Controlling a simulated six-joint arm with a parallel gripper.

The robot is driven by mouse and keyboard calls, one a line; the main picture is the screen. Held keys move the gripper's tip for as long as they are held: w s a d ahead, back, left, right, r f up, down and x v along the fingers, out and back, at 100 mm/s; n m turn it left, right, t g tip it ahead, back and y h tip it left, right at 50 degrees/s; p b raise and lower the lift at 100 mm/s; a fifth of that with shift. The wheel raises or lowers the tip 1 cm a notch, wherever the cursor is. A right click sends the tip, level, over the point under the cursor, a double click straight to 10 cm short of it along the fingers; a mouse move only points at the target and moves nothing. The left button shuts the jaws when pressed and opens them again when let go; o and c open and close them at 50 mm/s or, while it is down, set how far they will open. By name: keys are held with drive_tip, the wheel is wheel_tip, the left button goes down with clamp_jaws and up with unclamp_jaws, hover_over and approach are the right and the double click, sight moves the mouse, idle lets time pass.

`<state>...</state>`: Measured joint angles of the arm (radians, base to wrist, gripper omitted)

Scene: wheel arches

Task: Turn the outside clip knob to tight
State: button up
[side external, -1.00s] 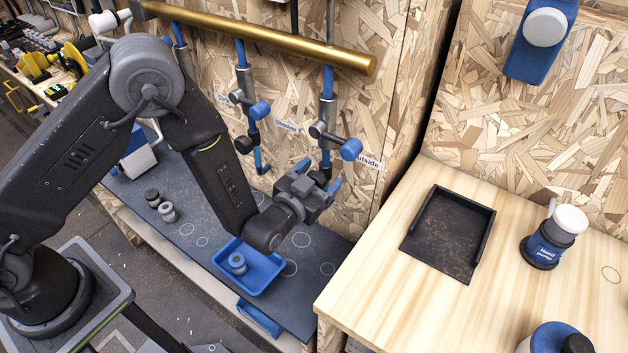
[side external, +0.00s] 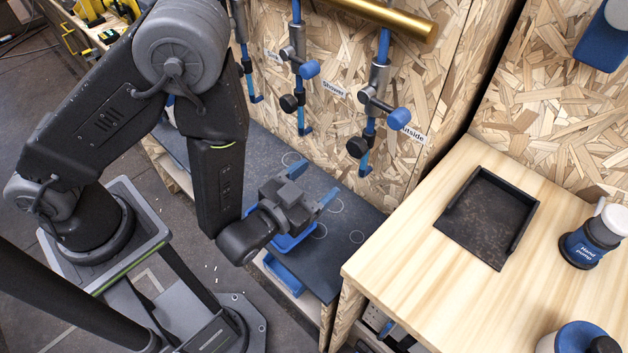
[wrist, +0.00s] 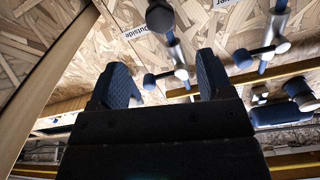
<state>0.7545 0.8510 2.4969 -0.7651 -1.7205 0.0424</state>
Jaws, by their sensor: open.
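The outside clip (side external: 381,75) hangs on the gold rail beside the "Outside" label (side external: 412,134). It has a cross bar with a blue end knob (side external: 399,118) and a black round knob (side external: 357,147) lower down. My gripper (side external: 314,184) is open and empty, below and left of the clip, apart from it, over the dark bench. In the wrist view my two blue fingers (wrist: 162,78) stand wide apart. The clip's cross bar (wrist: 166,77) shows between them, farther off, and the black knob (wrist: 160,17) shows above.
Two similar clips hang to the left, one being the middle clip (side external: 298,62). A blue tray (side external: 290,243) is partly hidden behind my gripper. A wooden table (side external: 400,262) at right holds a black tray (side external: 480,225) and a hand pump (side external: 588,243).

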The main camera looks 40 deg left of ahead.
sight(353, 149)
drive_tip(key=w+n, duration=0.1)
drive_tip(key=w, duration=0.3)
drive_tip(key=w+n, duration=0.2)
drive_tip(key=w, duration=0.2)
drive_tip(key=w+n, duration=0.2)
drive_tip(key=w, duration=0.2)
drive_tip(key=shift+w+r, duration=0.25)
idle(0.3)
drive_tip(key=shift+c, duration=0.3)
drive_tip(key=c, duration=0.9)
drive_tip(key=shift+o, duration=0.2)
